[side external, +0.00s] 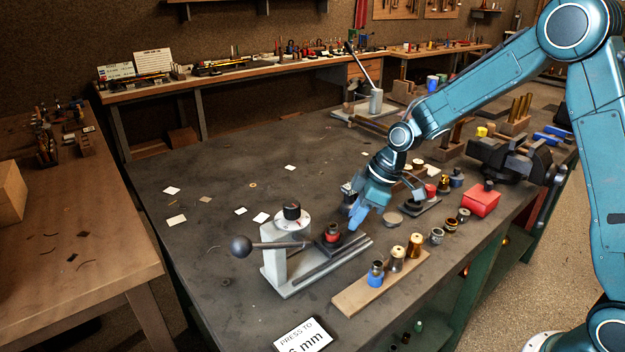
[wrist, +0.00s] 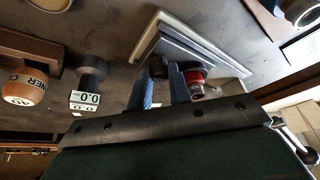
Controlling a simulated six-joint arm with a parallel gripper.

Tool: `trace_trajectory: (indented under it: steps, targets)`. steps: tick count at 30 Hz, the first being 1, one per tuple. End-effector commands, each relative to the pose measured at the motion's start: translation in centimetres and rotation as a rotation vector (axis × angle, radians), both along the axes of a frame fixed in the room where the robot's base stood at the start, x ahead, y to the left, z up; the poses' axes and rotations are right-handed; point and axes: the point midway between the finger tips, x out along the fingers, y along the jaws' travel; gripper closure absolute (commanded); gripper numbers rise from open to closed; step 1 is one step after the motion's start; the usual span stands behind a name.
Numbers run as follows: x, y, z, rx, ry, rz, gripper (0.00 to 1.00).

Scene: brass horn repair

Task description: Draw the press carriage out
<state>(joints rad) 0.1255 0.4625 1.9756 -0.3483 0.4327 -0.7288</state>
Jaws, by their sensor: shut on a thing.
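The small grey press (side external: 277,265) stands on the dark bench, with a dark dial knob on top and a ball-ended lever to its left. Its carriage (side external: 326,246) sits on the rails of the base, carrying a red part (side external: 332,233) with a dark top. My gripper (side external: 356,214) reaches down at the carriage's right end, its blue fingers shut on the carriage. In the wrist view the two fingers (wrist: 164,90) stand beside the red part (wrist: 194,82), over the pale press base (wrist: 215,62). The exact grip spot is hidden.
A wooden strip (side external: 350,300) with several capped pieces lies in front of the press. A "PRESS TO" card (side external: 303,336) lies near the front edge. A red box (side external: 481,200) and several small parts stand to the right. Bench left of the press is mostly clear.

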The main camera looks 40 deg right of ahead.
Motion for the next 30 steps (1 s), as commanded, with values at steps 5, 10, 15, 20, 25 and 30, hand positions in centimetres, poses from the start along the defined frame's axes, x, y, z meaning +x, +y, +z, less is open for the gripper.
trace_trajectory:
  steps: [5, 10, 15, 20, 25, 30]
  targets:
    - [0.1, -0.6, 0.0, -0.01, 0.0, -0.016, 0.59]
    - [0.0, -0.5, 0.0, -0.008, 0.001, -0.012, 0.59]
    - [0.0, -0.4, 0.1, -0.007, 0.0, -0.01, 0.59]
    - [-0.2, -0.6, 0.8, -0.007, 0.0, -0.01, 0.59]
    - [-0.6, -1.0, 2.3, -0.007, -0.002, -0.011, 0.59]
    - [-1.3, -1.8, 4.7, -0.007, -0.003, -0.013, 0.59]
